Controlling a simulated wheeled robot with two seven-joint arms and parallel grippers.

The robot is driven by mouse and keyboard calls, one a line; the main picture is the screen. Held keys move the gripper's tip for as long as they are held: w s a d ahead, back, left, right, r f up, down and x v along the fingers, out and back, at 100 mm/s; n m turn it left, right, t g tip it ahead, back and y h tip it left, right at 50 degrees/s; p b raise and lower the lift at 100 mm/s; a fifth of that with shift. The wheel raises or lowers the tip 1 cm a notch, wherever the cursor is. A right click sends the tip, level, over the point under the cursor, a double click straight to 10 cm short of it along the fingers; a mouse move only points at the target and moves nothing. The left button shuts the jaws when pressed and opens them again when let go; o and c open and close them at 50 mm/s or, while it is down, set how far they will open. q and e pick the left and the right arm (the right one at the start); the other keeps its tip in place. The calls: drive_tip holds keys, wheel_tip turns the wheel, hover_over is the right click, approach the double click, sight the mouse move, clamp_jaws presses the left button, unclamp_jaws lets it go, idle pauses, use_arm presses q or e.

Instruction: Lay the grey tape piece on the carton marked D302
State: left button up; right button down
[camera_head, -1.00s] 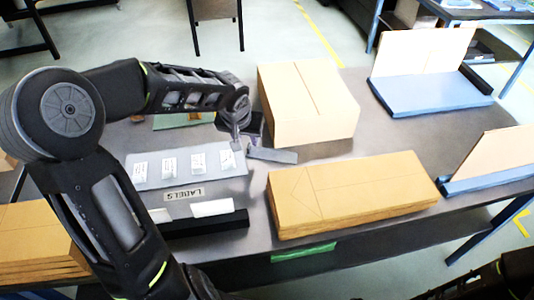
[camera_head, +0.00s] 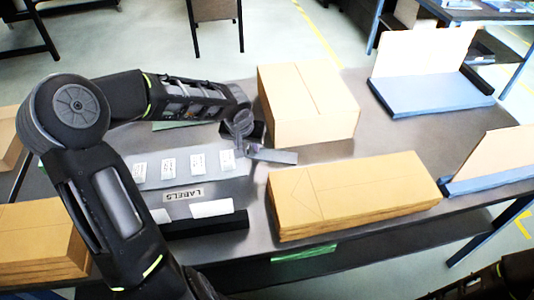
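A closed brown carton (camera_head: 305,108) stands at the back middle of the table; I cannot read D302 on it. A short grey strip-like piece (camera_head: 274,156) is at the carton's front left corner; it may be the grey tape piece. My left gripper (camera_head: 252,138) is pointed down just left of the carton, at the left end of this grey piece. Its fingers are small and partly hidden, so I cannot tell whether they hold the piece. My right gripper is out of view; only a dark part of my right arm shows at the bottom right.
A grey board (camera_head: 210,190) with several white labels and a LABELS sign lies left of centre, behind a black bar (camera_head: 205,226). Flat cartons (camera_head: 350,195) are stacked at the front middle. Blue stands (camera_head: 430,94) are at right.

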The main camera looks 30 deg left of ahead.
use_arm(q)
clamp_jaws()
idle(0.6)
